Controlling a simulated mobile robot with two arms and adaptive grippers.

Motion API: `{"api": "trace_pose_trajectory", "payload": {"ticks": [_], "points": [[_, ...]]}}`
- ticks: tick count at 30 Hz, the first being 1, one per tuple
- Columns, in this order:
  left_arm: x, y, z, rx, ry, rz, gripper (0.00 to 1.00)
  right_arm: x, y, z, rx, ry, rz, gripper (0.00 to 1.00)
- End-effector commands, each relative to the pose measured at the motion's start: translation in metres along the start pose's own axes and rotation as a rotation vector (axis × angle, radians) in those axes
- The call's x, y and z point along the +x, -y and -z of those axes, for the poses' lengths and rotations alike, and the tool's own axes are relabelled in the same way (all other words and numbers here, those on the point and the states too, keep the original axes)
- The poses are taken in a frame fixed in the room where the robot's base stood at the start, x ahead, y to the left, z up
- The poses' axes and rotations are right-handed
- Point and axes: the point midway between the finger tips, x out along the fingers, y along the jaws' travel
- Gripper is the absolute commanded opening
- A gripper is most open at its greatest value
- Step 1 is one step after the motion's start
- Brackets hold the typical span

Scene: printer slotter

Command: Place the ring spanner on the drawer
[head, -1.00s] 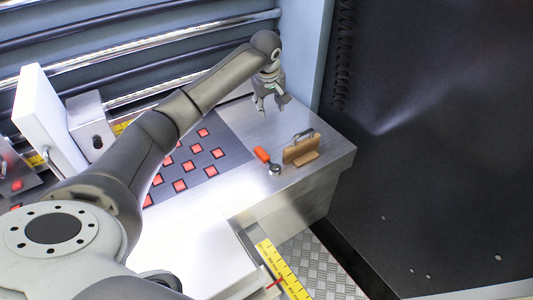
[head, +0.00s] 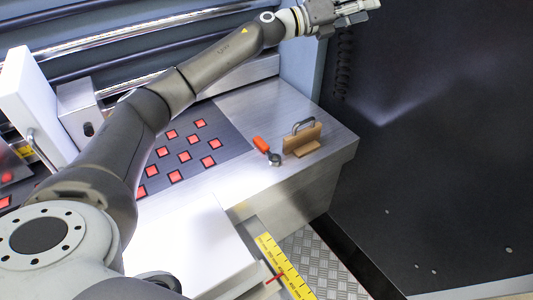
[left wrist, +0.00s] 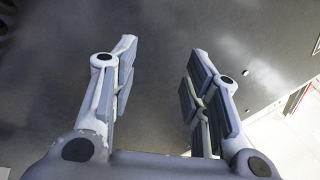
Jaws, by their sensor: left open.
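The ring spanner (head: 262,145), with an orange handle and a metal ring end, lies on the metal worktop in the head view, just left of a brown block. A white, flat, drawer-like slab (head: 185,240) shows at the lower middle of the head view; I cannot tell for sure that it is the drawer. My left gripper (head: 368,8) is at the top of the head view, raised well away from the spanner. In the left wrist view the left gripper (left wrist: 163,50) is open, with nothing between its fingers. My right gripper is not in view.
The brown block (head: 302,141) has a metal handle and stands beside the spanner. A dark panel with red squares (head: 185,156) lies left of it. A yellow scale (head: 285,268) runs along the lower middle. A large dark panel (head: 440,150) fills the right.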

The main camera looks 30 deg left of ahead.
Motion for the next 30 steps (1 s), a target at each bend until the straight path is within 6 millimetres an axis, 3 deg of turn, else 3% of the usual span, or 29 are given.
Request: {"api": "trace_pose_trajectory", "payload": {"ticks": [1, 5, 9, 12, 16, 21, 25, 30], "points": [[-0.002, -0.002, 0.024, 0.150, -0.102, 0.010, 0.43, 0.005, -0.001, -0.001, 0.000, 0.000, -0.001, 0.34], [-0.018, -0.015, 0.085, 0.535, -0.388, 0.048, 0.43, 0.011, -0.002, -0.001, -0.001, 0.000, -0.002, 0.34], [-0.054, -0.049, 0.139, 0.904, -0.720, 0.107, 0.43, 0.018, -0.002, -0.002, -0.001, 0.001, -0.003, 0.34], [-0.093, -0.081, 0.165, 1.126, -0.978, 0.165, 0.43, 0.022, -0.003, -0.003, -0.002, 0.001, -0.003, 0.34], [-0.152, -0.120, 0.179, 1.338, -1.327, 0.259, 0.43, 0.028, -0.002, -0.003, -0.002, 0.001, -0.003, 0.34], [-0.221, -0.151, 0.172, 1.452, -1.710, 0.387, 0.43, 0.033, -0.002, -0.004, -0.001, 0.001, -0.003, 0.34], [-0.252, -0.159, 0.163, 1.459, -1.878, 0.452, 0.43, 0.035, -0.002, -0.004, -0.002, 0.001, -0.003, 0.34], [-0.266, -0.168, 0.166, 1.450, -1.945, 0.481, 0.43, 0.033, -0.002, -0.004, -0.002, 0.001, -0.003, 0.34]]}}
